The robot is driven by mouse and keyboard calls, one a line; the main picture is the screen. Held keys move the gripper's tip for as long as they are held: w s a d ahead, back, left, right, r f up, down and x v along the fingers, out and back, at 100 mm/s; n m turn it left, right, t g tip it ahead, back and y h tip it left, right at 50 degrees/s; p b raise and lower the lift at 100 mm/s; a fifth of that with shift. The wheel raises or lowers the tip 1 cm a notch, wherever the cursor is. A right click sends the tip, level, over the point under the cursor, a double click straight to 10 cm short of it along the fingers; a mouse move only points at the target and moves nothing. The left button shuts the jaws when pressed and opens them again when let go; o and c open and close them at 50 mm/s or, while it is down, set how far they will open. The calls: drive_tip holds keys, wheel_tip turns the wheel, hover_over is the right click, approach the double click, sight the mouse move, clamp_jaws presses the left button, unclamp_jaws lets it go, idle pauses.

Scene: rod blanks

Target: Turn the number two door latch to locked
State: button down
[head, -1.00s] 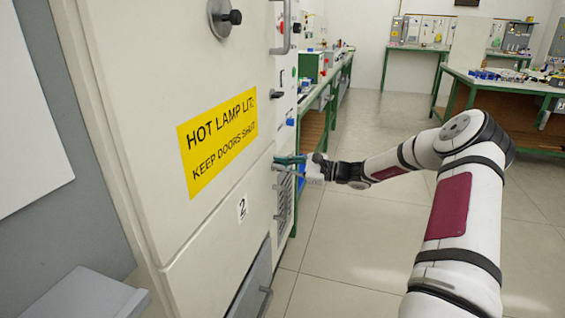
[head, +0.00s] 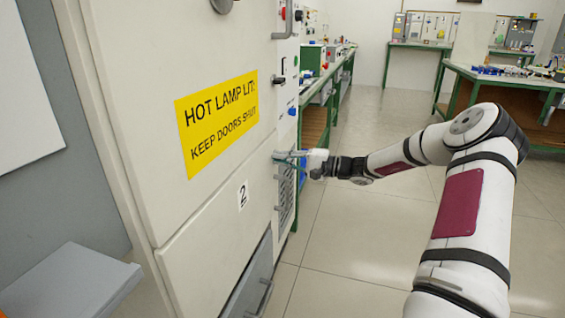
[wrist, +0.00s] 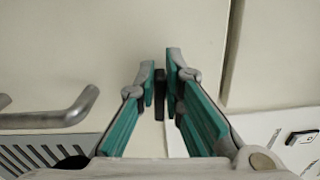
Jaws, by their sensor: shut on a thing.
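The number two door carries a white "2" label (head: 243,194) on the pale cabinet front, below a yellow warning sign (head: 217,122). My gripper (head: 284,157) is at the right edge of this door, its teal pads against the cabinet front. In the wrist view my gripper (wrist: 160,72) has its two fingers on either side of a narrow dark latch (wrist: 159,100), shut on it. The latch looks upright in that picture. Its pivot and any locked marking are hidden or too small to read. In the head view the fingers hide it.
A bent metal bar handle (wrist: 50,117) is left of my fingers in the wrist view, above a slotted grille (wrist: 40,158). A grey shelf (head: 75,283) juts out at lower left. Green-framed benches stand behind, with open floor (head: 370,240) to the right.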

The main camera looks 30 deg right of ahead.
drive_tip(key=shift+f+n, duration=0.2)
drive_tip(key=shift+n, duration=0.4)
drive_tip(key=shift+b, duration=0.35)
drive_tip(key=c, duration=1.7)
unclamp_jaws()
drive_tip(key=v, duration=1.2)
drive_tip(key=shift+d, duration=0.1)
